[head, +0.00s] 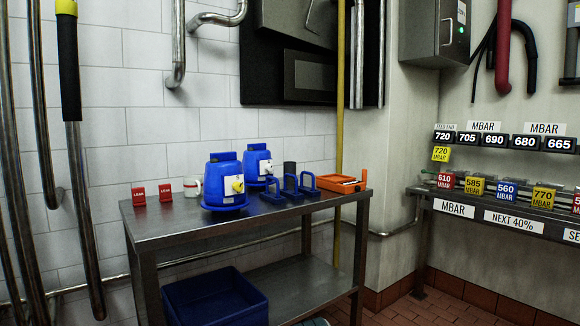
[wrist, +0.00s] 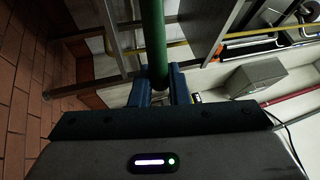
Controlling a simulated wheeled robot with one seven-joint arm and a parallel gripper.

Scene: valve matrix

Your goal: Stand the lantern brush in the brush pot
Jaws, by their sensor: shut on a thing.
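My gripper (wrist: 160,80) shows in the wrist view, its blue fingers shut on a long green rod (wrist: 153,38). The rod looks like the handle of the lantern brush; its bristle end cannot be made out. The rod runs from between the fingers to the top edge of the view. My gripper is not in the head view. There, a dark upright cylinder (head: 290,169) stands at the back of the steel bench (head: 185,228), behind blue loop-shaped holders (head: 289,186). It may be the brush pot; its opening is not clear.
Two blue lanterns (head: 225,183), red cards (head: 138,195), a white mug (head: 193,188) and an orange tray (head: 340,184) stand on the bench. A blue crate (head: 213,302) is on the lower level. A labelled rack (head: 490,212) stands at right. The bench's front left is clear.

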